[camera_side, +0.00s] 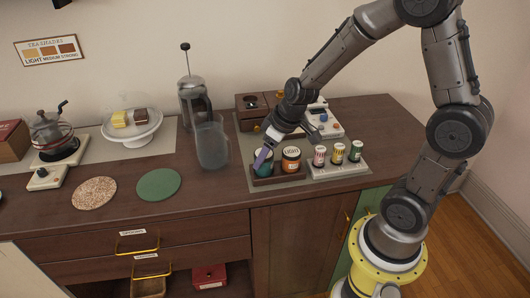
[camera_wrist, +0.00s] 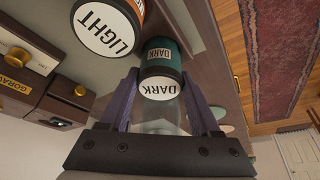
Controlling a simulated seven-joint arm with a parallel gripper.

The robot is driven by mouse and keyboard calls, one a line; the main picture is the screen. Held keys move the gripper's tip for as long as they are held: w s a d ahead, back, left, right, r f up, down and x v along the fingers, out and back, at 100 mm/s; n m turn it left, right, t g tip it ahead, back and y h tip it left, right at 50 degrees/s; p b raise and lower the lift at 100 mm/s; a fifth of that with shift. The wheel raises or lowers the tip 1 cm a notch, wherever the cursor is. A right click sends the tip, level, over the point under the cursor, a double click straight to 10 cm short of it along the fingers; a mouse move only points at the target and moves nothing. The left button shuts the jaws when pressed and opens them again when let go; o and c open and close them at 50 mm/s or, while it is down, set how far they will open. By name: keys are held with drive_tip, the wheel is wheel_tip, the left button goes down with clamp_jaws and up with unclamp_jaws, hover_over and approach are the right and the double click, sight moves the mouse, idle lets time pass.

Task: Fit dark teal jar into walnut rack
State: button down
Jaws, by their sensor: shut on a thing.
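The dark teal jar (camera_wrist: 163,50), with a black lid marked DARK, is between the purple fingers of my gripper (camera_wrist: 160,84) in the wrist view. In the side view my gripper (camera_side: 262,156) is at the left end of the walnut rack (camera_side: 279,180), shut on the jar, whose teal side (camera_side: 268,164) shows only partly behind a finger. The jar looks upright, at or in the rack's left place; I cannot tell whether its base rests on the rack. An orange jar marked LIGHT (camera_side: 291,160) stands in the rack just to the right.
A white rack (camera_side: 340,169) with several small jars stands right of the walnut rack. A glass jug (camera_side: 211,145) stands to the left, with a French press (camera_side: 192,95) behind. A wooden box (camera_side: 252,103) and a white scale (camera_side: 326,122) stand behind. The counter's front edge is close.

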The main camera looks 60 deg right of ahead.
drive_tip(key=shift+f, duration=0.3)
unclamp_jaws()
drive_tip(key=shift+v, duration=3.8)
